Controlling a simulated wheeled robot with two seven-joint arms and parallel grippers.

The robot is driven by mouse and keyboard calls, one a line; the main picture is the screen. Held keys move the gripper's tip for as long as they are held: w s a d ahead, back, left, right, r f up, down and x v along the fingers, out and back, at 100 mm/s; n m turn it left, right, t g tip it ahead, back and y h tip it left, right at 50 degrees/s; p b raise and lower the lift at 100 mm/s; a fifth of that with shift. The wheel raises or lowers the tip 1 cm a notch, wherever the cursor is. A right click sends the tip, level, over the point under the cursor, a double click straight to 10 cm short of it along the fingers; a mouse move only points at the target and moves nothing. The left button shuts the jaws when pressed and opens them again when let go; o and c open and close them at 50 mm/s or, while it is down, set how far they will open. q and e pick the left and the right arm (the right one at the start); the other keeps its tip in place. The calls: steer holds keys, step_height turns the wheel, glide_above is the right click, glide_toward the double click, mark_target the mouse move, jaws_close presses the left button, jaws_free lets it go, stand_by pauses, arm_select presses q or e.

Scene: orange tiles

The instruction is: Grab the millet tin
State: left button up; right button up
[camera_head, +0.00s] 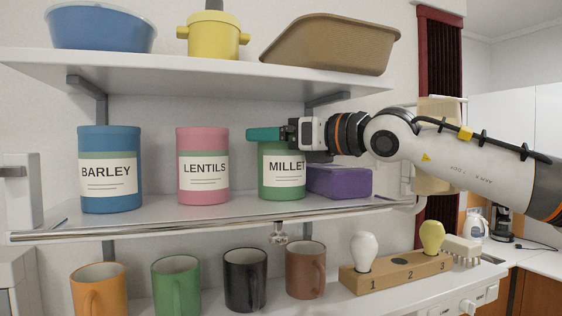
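The green millet tin (281,194) stands upright on the middle shelf, right of the other two tins, with its label facing me. My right gripper (264,134) comes in from the right at the height of the tin's top. Its teal finger lies across the top of the tin, and the gripper body covers the tin's upper right side. I cannot tell whether the gripper touches the tin, nor how far apart the fingers are. My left gripper is out of view.
The pink lentils tin (203,140) and blue barley tin (110,143) stand to the left. A purple box (340,183) sits close to the millet tin's right. The upper shelf (190,72) overhangs; a metal rail (180,227) runs along the front. Several mugs stand below.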

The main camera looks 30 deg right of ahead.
steer(key=shift+s+d, duration=0.1)
steer(key=c, duration=0.6)
steer(key=shift+r, duration=0.1)
steer(key=c, duration=0.4)
